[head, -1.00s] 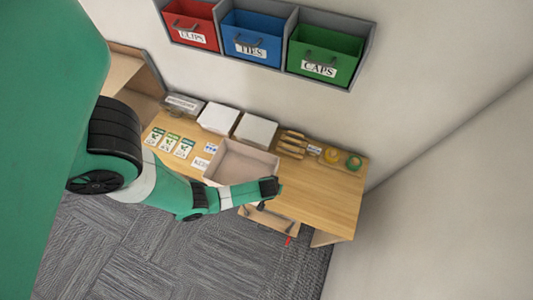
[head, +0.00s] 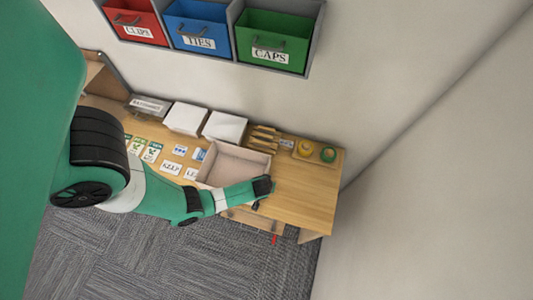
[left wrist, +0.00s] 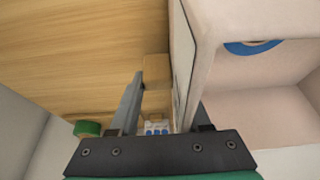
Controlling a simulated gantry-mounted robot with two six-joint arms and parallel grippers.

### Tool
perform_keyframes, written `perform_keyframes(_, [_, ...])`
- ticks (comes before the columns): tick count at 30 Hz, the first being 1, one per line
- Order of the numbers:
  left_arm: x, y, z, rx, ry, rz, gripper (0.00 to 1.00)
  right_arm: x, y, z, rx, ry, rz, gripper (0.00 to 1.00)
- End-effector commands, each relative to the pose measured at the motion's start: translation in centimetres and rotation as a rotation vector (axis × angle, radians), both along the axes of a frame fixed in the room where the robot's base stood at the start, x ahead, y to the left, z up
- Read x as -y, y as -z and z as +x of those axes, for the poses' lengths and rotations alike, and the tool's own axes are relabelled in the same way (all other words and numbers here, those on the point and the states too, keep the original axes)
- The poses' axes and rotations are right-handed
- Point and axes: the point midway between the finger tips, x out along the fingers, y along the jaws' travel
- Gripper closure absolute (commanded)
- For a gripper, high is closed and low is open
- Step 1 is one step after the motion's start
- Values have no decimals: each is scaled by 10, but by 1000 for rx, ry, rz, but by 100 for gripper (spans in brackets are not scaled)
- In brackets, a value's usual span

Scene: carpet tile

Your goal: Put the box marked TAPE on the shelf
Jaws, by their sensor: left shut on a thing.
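An open, pale pinkish-beige box (head: 240,152) is at the front of the wooden table, and I cannot tell whether it touches the top. In the left wrist view, its wall (left wrist: 182,60) shows a dark-marked label edge-on, and a blue ring (left wrist: 252,47) lies inside. The word TAPE is not readable. My left gripper (head: 264,188) is at the box's front right side. In the left wrist view, my left gripper (left wrist: 160,108) is shut on the box's wall. A grey wall rack (head: 314,45) holds bins; I cannot tell which shelf is meant. My right gripper is not in view.
Red CLIPS (head: 136,20), blue TIES (head: 198,22) and green CAPS (head: 272,38) bins hang above. White boxes (head: 224,127), wooden pieces (head: 263,140), yellow (head: 305,148) and green (head: 328,155) rolls line the table's back. Cards, one reading KEEP (head: 171,168), lie left.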

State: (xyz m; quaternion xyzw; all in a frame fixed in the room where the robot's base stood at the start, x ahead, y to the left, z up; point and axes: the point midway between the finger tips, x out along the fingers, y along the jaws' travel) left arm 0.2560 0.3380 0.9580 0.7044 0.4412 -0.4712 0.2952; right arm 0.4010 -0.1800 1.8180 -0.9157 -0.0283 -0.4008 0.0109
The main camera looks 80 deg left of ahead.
Motion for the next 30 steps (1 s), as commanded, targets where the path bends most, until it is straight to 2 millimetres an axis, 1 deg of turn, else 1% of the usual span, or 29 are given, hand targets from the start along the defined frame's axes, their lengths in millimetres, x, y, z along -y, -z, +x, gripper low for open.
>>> perform_keyframes(1, [0, 6, 1, 0, 1, 1, 100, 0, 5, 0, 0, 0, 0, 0])
perform_keyframes(8, [0, 3, 1, 2, 0, 1, 100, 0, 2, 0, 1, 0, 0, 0])
perform_keyframes(12, [0, 9, 1, 2, 0, 1, 100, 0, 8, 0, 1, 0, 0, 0])
perform_keyframes(13, [0, 7, 0, 1, 0, 0, 47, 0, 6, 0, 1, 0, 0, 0])
perform_keyframes(17, [0, 7, 0, 1, 0, 0, 24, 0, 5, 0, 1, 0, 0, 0])
perform_keyframes(18, [0, 7, 0, 1, 0, 0, 23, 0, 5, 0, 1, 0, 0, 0])
perform_keyframes(26, [0, 5, 0, 1, 0, 0, 23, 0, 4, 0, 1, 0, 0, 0])
perform_keyframes(29, [0, -3, 0, 1, 0, 0, 23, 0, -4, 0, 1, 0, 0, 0])
perform_keyframes(30, [1, -9, 0, 1, 1, 1, 23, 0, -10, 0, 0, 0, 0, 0])
